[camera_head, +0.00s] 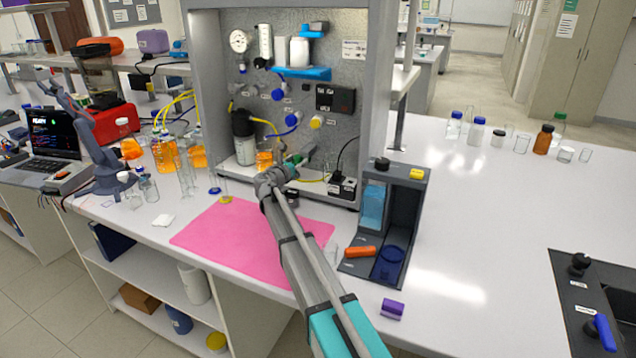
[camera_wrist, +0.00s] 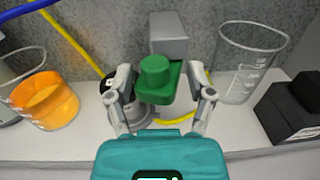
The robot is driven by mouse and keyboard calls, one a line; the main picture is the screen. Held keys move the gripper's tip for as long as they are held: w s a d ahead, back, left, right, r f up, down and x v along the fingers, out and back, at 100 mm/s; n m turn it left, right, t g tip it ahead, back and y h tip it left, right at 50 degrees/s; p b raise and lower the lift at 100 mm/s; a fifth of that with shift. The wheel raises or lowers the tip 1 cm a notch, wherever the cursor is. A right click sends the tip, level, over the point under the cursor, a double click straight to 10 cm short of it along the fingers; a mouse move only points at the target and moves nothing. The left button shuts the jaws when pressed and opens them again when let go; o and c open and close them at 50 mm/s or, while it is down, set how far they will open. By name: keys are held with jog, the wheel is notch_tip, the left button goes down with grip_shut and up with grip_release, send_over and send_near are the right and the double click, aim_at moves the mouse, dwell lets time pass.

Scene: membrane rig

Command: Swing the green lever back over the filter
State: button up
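The green lever (camera_wrist: 157,80) has a round knob and stands in front of a grey block (camera_wrist: 168,36) in the wrist view. In the head view a small green part (camera_head: 304,160) shows at the panel's foot, by my gripper (camera_head: 281,170). In the wrist view my gripper (camera_wrist: 163,98) is open, one finger on each side of the lever; gaps show on both sides. A round grey part (camera_wrist: 138,112) sits low behind the fingers; I cannot tell if it is the filter.
A beaker of orange liquid (camera_wrist: 45,100) stands left, an empty glass beaker (camera_wrist: 243,65) right, and a black box (camera_wrist: 292,108) beyond it. Yellow and blue tubes run behind. A pink mat (camera_head: 215,240) lies on the bench; a dark stand (camera_head: 402,215) is to the right.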

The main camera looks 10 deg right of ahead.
aim_at(305, 157)
jog(key=shift+s+d+n+t+y, duration=0.25)
jog(key=shift+n+t+y, duration=0.35)
jog(key=shift+y, duration=0.25)
jog(key=shift+s+d+n+t+y, duration=0.15)
jog(key=shift+n+t+y, duration=0.25)
jog(key=shift+n+y, duration=0.4)
jog(key=shift+s+d+n+t+y, duration=0.15)
jog(key=shift+d+n+t+y, duration=0.25)
jog(key=shift+y, duration=0.55)
jog(key=shift+s+d+n+t+y, duration=0.1)
jog(key=shift+d+n+t+y, duration=0.15)
jog(key=shift+n+y, duration=0.8)
jog(key=shift+s+d+n+t+y, duration=0.15)
jog(key=shift+d+n+y, duration=0.35)
jog(key=shift+y, duration=0.9)
jog(key=shift+w+d+n+t+y, duration=0.1)
jog(key=shift+d+n+t+y, duration=0.1)
jog(key=shift+n+y, duration=0.9)
jog(key=s, duration=1.4)
jog(key=shift+d, duration=0.45)
jog(key=shift+r, duration=0.1)
